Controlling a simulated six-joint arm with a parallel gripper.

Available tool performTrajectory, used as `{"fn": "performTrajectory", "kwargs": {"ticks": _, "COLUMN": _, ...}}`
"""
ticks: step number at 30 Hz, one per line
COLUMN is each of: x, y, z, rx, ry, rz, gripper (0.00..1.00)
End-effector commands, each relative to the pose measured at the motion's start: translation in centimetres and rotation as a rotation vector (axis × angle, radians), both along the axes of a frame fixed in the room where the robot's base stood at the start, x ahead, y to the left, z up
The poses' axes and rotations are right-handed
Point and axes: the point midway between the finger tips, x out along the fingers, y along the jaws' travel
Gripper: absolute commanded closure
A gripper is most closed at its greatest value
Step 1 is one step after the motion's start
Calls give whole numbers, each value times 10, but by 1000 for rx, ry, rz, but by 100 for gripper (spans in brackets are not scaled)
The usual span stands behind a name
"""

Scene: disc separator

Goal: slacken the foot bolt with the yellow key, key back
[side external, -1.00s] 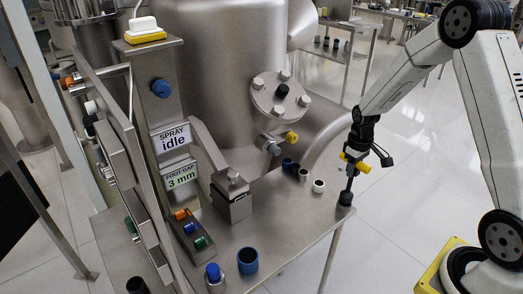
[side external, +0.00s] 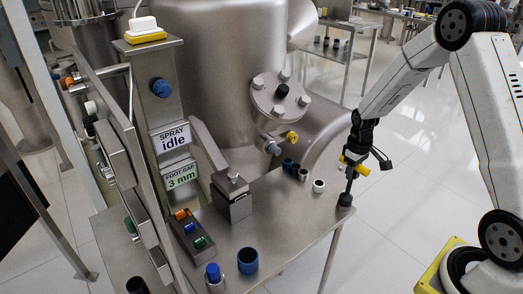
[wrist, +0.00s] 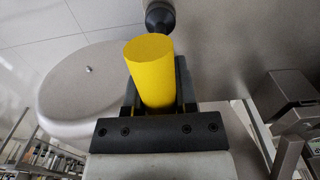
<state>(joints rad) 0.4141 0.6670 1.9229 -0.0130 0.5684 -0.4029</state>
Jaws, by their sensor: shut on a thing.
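The yellow key (side external: 356,166) stands upright at the table's right corner, its dark shaft running down to a black round piece (side external: 345,199) on the table. I cannot tell whether that piece is a holder or the key's own end. My gripper (side external: 354,154) is shut on the key's yellow handle. In the wrist view the yellow handle (wrist: 150,68) sits between the dark fingers (wrist: 158,98). A metal foot block (side external: 232,205) with a small bolt head (side external: 233,177) on top stands left of the key, apart from it. A sign (side external: 181,176) reads "FOOT GAP 3 mm".
The spray sign (side external: 171,137) reads "idle". Several small cups stand by the vessel, including a white-topped one (side external: 319,186). A blue cup (side external: 248,261) and a blue-capped bottle (side external: 214,276) stand at the front. Coloured buttons (side external: 191,227) sit at left.

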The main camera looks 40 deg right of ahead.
Motion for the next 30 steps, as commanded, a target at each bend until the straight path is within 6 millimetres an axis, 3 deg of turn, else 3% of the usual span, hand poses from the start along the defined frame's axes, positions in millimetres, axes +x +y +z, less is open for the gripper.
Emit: {"fn": "performTrajectory", "kwargs": {"ticks": 30, "x": 0, "y": 0, "z": -10, "rx": 0, "ry": -1, "rz": 0, "gripper": 100}}
